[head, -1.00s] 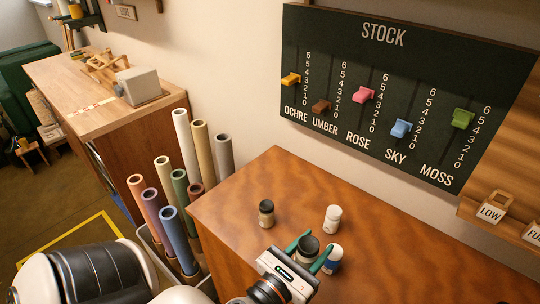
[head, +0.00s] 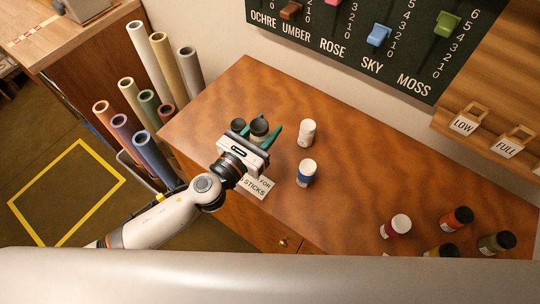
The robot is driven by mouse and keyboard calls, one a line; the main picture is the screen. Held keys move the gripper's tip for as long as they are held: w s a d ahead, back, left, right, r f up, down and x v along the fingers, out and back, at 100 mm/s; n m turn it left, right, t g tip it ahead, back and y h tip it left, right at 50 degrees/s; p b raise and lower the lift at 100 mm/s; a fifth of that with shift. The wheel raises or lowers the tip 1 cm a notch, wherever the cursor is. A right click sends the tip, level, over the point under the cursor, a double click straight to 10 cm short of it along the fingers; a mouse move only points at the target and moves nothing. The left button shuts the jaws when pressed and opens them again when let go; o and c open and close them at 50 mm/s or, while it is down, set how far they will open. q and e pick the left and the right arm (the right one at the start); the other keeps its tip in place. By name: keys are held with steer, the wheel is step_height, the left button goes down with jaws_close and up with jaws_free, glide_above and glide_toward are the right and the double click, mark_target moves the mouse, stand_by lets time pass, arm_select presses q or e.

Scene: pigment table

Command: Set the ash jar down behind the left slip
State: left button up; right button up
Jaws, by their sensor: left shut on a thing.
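My left gripper (head: 264,130) is shut on a dark grey jar (head: 259,127), which I take for the ash jar; no label on it can be read. Its green fingers stand on both sides of the jar. I cannot tell whether the jar touches the table. A white slip (head: 262,184) with partly hidden lettering, "FOR" and "STICKS", lies near the table's front edge, beside my gripper's wrist. I see no second slip. My right gripper is not in view.
A dark-lidded jar (head: 238,125) stands close left of the held jar. A white jar (head: 306,133) and a blue-banded jar (head: 306,173) stand right. Several coloured jars, one red-banded (head: 457,219), stand front right. The middle of the wooden table (head: 375,170) is clear.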

arm_select(q)
steer(key=d+f+b, duration=0.1)
steer(key=f, duration=0.1)
steer(key=w+d+f+m+g+h+b, duration=0.1)
steer(key=f, duration=0.1)
steer(key=w+d+f+h+b, duration=0.1)
steer(key=f, duration=0.1)
steer(key=shift+w+f+m+g+b, duration=0.25)
steer(key=shift+f+m+g+b, duration=0.05)
steer(key=shift+f+g+b, duration=0.1)
steer(key=shift+f+b, duration=1.05)
steer(key=shift+f, duration=1.1)
steer(key=shift+f, duration=0.1)
steer(key=shift+f+b, duration=0.15)
steer(key=shift+b, duration=0.15)
steer(key=o, duration=1)
